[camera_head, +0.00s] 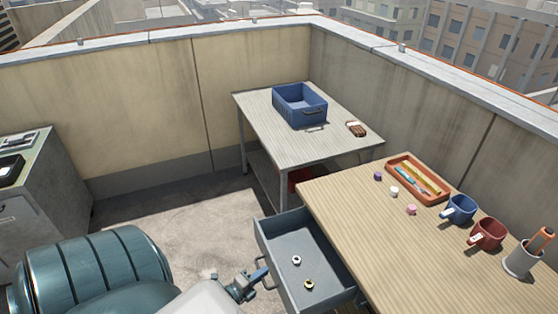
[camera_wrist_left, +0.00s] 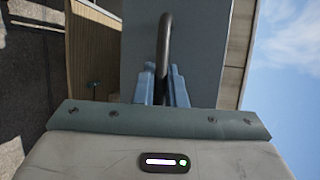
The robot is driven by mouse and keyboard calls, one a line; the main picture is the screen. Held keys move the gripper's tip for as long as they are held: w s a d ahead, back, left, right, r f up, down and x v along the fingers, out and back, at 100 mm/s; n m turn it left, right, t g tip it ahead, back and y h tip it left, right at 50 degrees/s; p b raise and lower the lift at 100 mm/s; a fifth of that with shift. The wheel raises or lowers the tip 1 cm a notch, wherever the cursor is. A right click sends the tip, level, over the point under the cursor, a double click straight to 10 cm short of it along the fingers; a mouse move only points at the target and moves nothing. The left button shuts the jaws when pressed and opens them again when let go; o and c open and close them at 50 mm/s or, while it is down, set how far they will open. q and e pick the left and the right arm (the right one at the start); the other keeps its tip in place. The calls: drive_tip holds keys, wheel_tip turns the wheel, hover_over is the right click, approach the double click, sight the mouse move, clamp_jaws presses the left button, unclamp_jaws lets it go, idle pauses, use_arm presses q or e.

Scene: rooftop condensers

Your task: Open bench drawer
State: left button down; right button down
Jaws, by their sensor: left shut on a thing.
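The bench drawer (camera_head: 286,266) is pulled out from the wooden bench (camera_head: 400,225), and its inside shows. Two small ring-like pieces, one pale (camera_head: 296,260) and one brass-coloured (camera_head: 308,284), lie on its floor. My left gripper (camera_head: 262,276) is at the drawer's front, on its left side. In the left wrist view the gripper fingers (camera_wrist_left: 162,88) are closed around a dark bar handle (camera_wrist_left: 165,45) on the grey drawer front (camera_wrist_left: 195,40). My right gripper does not show in either view.
On the bench are an orange tray (camera_head: 418,178), a blue mug (camera_head: 459,210), a red mug (camera_head: 487,235) and a grey cup (camera_head: 522,262). A second table (camera_head: 270,125) holds a blue crate (camera_head: 299,106). A grey cabinet (camera_head: 40,205) stands left. Open floor lies between.

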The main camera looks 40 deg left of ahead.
use_arm(q)
drive_tip(key=shift+s+a+f+p, duration=0.15)
drive_tip(key=shift+s+a, duration=0.2)
drive_tip(key=shift+s, duration=0.5)
drive_tip(key=shift+s+a+r+p, duration=0.15)
drive_tip(key=shift+s+a, duration=0.15)
drive_tip(key=shift+s, duration=0.5)
drive_tip(key=shift+s+a+f+p, duration=0.15)
drive_tip(key=shift+s+a, duration=0.2)
drive_tip(key=shift+s, duration=0.5)
drive_tip(key=c, duration=1.5)
unclamp_jaws()
drive_tip(key=shift+w, duration=0.1)
drive_tip(key=s+r+b, duration=0.1)
drive_tip(key=s+r, duration=0.1)
drive_tip(key=s, duration=0.8)
drive_tip(key=shift+s, duration=0.35)
